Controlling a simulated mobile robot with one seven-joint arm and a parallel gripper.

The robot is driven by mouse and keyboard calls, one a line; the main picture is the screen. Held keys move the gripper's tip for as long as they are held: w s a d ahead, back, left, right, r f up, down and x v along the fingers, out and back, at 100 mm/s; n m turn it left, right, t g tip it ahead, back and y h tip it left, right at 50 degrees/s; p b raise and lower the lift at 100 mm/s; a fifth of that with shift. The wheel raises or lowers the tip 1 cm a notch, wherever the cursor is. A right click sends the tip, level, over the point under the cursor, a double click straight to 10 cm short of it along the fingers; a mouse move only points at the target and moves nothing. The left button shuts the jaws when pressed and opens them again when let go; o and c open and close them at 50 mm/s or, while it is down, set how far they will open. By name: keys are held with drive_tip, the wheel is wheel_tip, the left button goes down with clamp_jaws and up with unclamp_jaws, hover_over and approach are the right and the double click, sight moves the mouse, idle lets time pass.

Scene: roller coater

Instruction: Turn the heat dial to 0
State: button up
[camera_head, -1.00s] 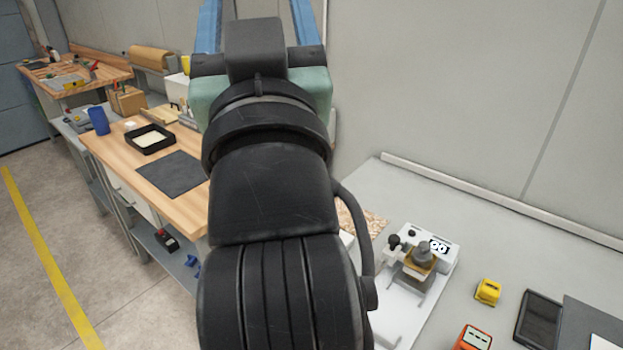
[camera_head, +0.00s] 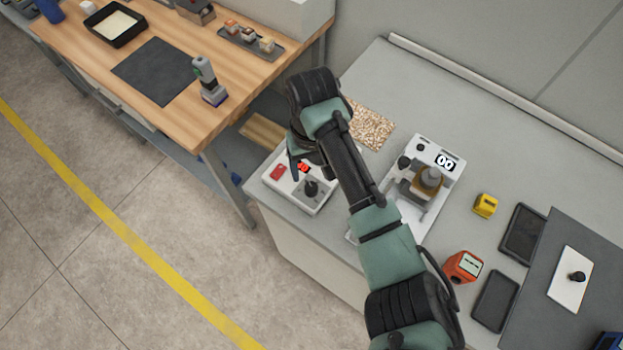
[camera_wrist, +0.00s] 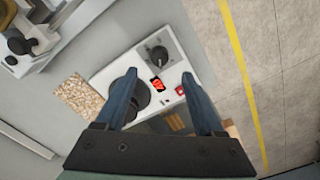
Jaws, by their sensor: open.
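A white control box (camera_head: 322,203) stands at the near left corner of the grey bench. It carries a black dial (camera_head: 311,188), a red lit display (camera_head: 303,167) and a red switch (camera_head: 278,172). In the wrist view the dial (camera_wrist: 157,52) lies just beyond the fingertips, and the display (camera_wrist: 158,86) and switch (camera_wrist: 180,90) show between the fingers. The digits are too small to read surely. A larger dark round part (camera_wrist: 143,96) is partly behind the left finger. My gripper (camera_wrist: 158,76) is open and empty above the box, apart from the dial; my arm partly hides the box in the head view.
A white coater (camera_head: 436,157) showing "00" stands right of the box, beside my arm. A speckled brown sheet (camera_head: 371,125) lies behind. A yellow block (camera_head: 485,206) and an orange device (camera_head: 463,267) are farther right. A wooden table (camera_head: 225,75) stands left, across a gap.

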sight(311, 187)
wheel_tip(311, 187, down, 8)
drive_tip(key=shift+w+f+p, duration=0.1)
drive_tip(key=shift+f+p, duration=0.15)
drive_tip(key=shift+p, duration=0.1)
clamp_jaws()
